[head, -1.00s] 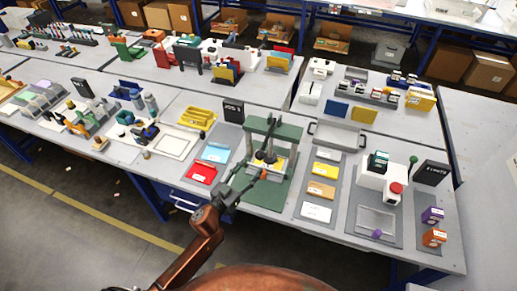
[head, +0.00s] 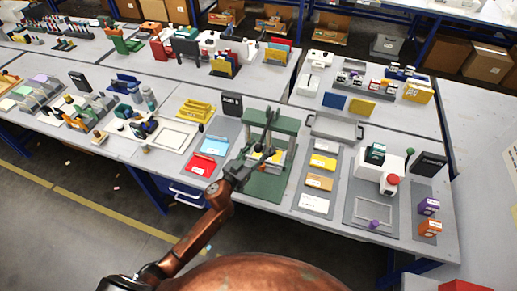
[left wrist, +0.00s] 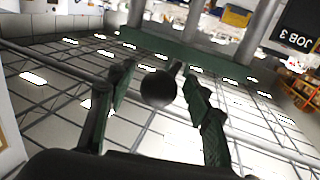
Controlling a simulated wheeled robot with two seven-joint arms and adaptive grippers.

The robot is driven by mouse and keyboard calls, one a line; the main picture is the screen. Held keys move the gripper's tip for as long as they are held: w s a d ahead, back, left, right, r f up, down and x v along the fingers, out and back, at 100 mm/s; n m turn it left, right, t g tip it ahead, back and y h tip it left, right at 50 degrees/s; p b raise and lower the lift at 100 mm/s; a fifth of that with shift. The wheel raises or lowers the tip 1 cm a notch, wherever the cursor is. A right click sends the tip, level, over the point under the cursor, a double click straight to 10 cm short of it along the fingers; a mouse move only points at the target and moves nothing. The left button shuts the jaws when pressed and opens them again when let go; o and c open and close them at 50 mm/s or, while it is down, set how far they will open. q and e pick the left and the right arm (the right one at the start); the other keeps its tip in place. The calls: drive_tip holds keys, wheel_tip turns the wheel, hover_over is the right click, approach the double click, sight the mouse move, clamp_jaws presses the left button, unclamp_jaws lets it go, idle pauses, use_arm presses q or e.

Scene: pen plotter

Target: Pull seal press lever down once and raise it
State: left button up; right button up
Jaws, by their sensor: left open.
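The seal press has a green frame (head: 288,130) and a green base (head: 262,188) and stands near the front edge of the table. In the head view its lever is largely hidden by my gripper. The left wrist view shows a round black knob (left wrist: 158,89), apparently the lever's end, with the green crossbar of the press (left wrist: 185,48) beyond it. My left gripper (head: 260,154) is at the front of the press. Its fingers are open, one on either side of the knob in the left wrist view (left wrist: 158,95); I cannot tell whether they touch it. My right gripper is not in view.
Red (head: 200,165) and blue (head: 214,146) cards lie left of the press. Yellow (head: 322,161), orange (head: 319,182) and white (head: 314,203) cards lie on a grey mat to its right. A black sign (head: 232,103) stands behind at left.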

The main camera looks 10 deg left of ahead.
use_arm(q)
clamp_jaws()
idle(0.5)
